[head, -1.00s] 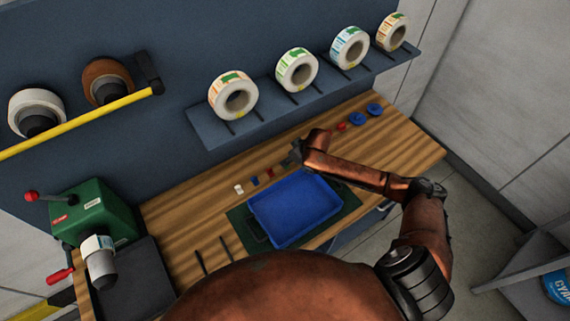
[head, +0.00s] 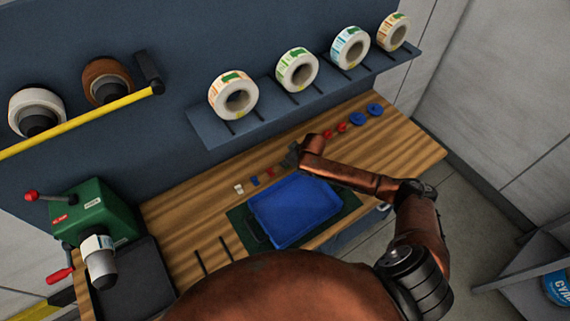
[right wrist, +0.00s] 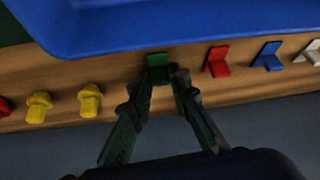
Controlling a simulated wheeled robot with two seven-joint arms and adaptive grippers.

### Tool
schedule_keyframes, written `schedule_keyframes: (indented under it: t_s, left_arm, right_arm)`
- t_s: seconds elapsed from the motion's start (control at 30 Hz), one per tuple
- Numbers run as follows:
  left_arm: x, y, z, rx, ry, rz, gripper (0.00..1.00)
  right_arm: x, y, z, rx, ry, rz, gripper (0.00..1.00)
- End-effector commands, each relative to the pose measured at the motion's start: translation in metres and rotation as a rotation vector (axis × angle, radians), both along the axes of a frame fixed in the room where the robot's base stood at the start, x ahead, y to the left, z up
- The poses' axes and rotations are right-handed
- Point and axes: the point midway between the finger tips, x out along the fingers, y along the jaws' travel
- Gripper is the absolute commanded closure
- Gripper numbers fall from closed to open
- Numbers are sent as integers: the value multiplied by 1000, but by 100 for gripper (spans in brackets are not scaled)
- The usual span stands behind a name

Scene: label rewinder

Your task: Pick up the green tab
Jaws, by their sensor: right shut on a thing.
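In the head view my right gripper (head: 291,155) is low at the bench behind the tray, and the tab is hidden there. My left gripper is in neither view.
A red tab (right wrist: 217,62), a blue tab (right wrist: 268,56) and a white tab (right wrist: 309,51) stand in a row beside it. Two yellow pieces (right wrist: 90,100) are on the other side. The blue tray (head: 295,212) lies close by. A shelf with label rolls (head: 234,95) hangs above.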

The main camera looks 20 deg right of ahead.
Motion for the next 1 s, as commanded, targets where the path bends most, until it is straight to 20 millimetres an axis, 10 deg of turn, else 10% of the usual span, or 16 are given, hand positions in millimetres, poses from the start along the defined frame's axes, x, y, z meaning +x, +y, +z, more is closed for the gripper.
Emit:
schedule_keyframes:
  t_s: [0.67, 1.0]
  left_arm:
    - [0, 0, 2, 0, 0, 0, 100]
    - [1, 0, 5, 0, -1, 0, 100]
  right_arm:
    - [0, 0, 35, -1, -3, 1, 91]
    - [-63, 33, 99, 0, 0, 6, 91]
